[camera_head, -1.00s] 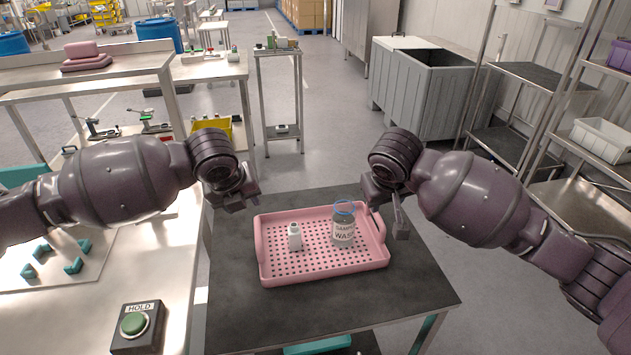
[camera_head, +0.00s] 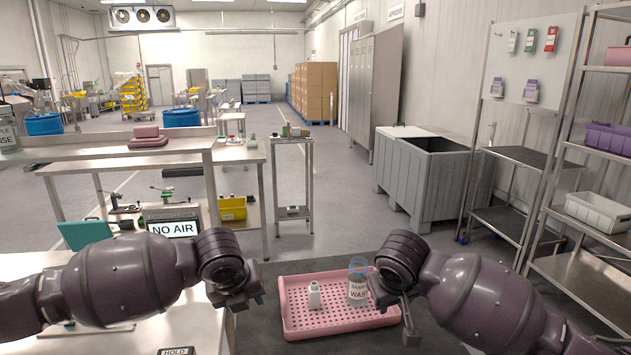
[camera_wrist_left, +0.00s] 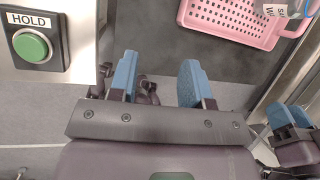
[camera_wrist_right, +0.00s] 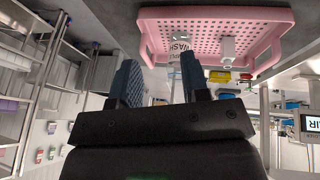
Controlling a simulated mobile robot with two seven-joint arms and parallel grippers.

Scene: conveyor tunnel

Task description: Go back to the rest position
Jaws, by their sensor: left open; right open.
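My left gripper (camera_head: 240,300) is open and empty, left of the pink tray (camera_head: 300,333). In the left wrist view its blue fingertips (camera_wrist_left: 157,80) stand apart with nothing between them. My right gripper (camera_head: 398,312) is at the tray's right end. In the right wrist view its fingers (camera_wrist_right: 158,82) are apart and empty, with the tray (camera_wrist_right: 160,14) beyond them.
The tray rests on a dark-topped table (camera_head: 275,270). A steel bench with a HOLD button box (camera_wrist_left: 32,42) is at left, with a NO AIR sign (camera_head: 172,229) behind. A grey bin (camera_head: 430,170) and shelving (camera_head: 585,270) stand at right.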

